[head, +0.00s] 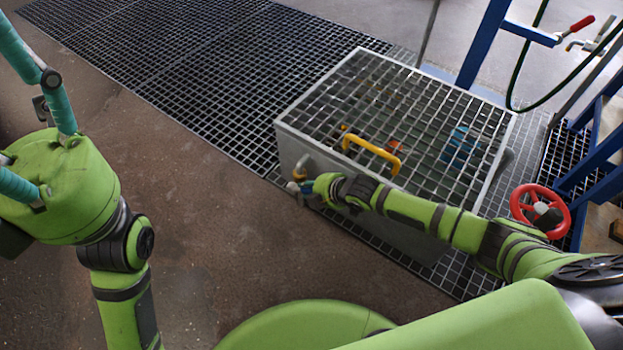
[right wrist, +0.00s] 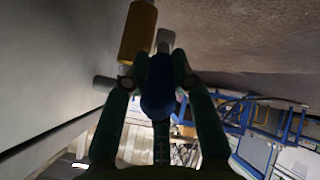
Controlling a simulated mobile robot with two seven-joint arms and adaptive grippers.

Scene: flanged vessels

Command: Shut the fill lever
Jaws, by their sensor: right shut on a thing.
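My right gripper (head: 300,188) is at the left wall of a grey box, low on its outer side. In the right wrist view its two fingers (right wrist: 160,85) are shut on a dark blue lever grip (right wrist: 158,95), which I take for the fill lever. A yellow cylinder (right wrist: 138,32) and a grey pipe stub (right wrist: 165,41) sit just beyond the fingertips. In the head view the lever is mostly hidden by the gripper. My left gripper (head: 35,140) is at the left edge, raised near the camera, with its fingertips out of frame.
The grey box (head: 290,150) has a grating lid with a yellow handle (head: 371,154). A red handwheel (head: 540,211) and blue frame (head: 483,45) stand at right. A red-handled valve (head: 581,24) is at top right. Bare floor (head: 200,180) lies left of the box.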

